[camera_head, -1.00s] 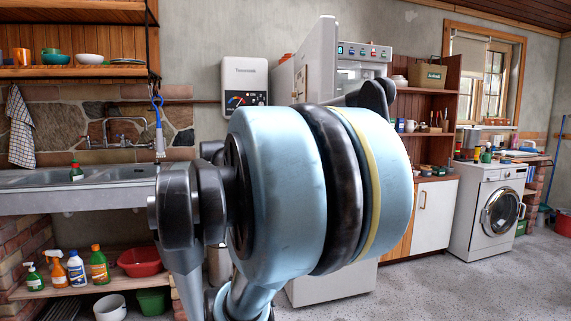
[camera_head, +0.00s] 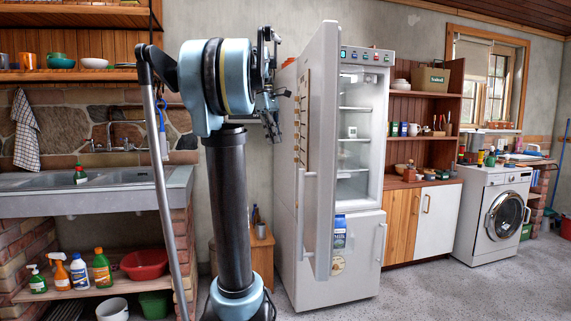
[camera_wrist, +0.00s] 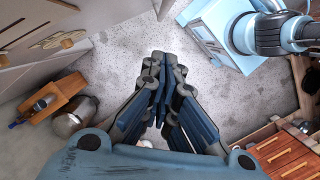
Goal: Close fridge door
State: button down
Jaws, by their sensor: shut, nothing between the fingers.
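The white fridge (camera_head: 349,265) stands in the middle of the head view. Its tall upper door (camera_head: 321,150) is swung open toward me, seen nearly edge-on, with a long vertical handle (camera_head: 302,205). The lit inside with shelves (camera_head: 354,155) shows to the right of the door. The lower door (camera_head: 360,250) looks shut. My gripper (camera_head: 272,122) is raised to the left of the open door, apart from it in the picture. In the wrist view my gripper (camera_wrist: 163,65) has its fingers together, empty, pointing over the grey floor.
A small wooden stool (camera_head: 262,255) stands left of the fridge. The sink counter (camera_head: 95,198) is at the left, with bottles and a red basin (camera_head: 144,264) below. A wooden cabinet (camera_head: 404,222) and a washing machine (camera_head: 492,215) stand to the right. The floor at front right is clear.

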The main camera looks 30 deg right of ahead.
jog(key=s+d+f, duration=0.3)
jog(key=s+f, duration=0.2)
jog(key=f, duration=0.4)
jog(key=shift+s+d+f, duration=0.15)
jog(key=shift+d+f, duration=0.1)
dwell(0.4)
